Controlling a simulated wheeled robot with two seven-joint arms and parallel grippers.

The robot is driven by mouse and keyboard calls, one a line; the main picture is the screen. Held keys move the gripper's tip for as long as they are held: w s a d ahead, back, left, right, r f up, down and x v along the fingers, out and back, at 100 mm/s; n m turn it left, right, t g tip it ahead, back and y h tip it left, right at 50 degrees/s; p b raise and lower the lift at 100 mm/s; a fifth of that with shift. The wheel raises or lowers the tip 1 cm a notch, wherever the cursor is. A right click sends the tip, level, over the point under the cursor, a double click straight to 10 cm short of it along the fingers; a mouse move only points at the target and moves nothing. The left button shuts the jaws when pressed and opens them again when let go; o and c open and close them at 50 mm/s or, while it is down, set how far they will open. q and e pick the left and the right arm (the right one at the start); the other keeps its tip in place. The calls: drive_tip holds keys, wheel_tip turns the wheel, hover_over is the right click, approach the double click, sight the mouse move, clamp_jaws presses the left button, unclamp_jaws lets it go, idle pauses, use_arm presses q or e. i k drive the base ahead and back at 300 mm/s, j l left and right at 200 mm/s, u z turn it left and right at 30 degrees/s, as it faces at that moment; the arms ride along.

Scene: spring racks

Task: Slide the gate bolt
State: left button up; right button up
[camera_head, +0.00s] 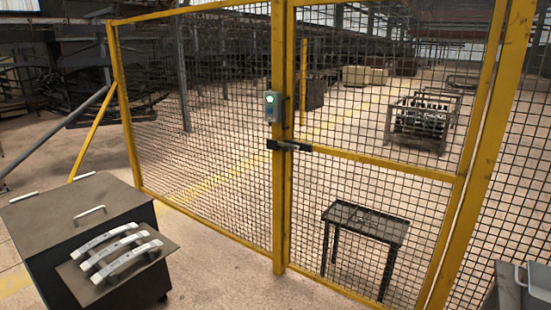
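The gate bolt (289,146) is a dark horizontal bar with a lighter middle part. It sits at mid-height where the yellow gate frame meets the fence post, below a grey box with a green light (272,105). The yellow mesh gate (395,169) stands to the right of that post and looks closed. From here I cannot tell clearly how far the bolt reaches into its keeper. Neither of my grippers shows in the head view.
A dark cabinet (60,205) with curved metal bars (122,258) on a plate stands at lower left. A small dark table (366,221) and a metal crate (420,122) stand behind the mesh. A grey edge shows at lower right. The floor before the gate is clear.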

sight(284, 146)
drive_tip(key=i+j+z, duration=0.15)
drive_tip(key=i+j, duration=0.4)
drive_tip(key=i, duration=0.6)
drive_tip(key=i+j, duration=0.15)
drive_tip(key=i, duration=0.6)
drive_tip(key=i+j+u, duration=0.1)
drive_tip(key=i, duration=0.65)
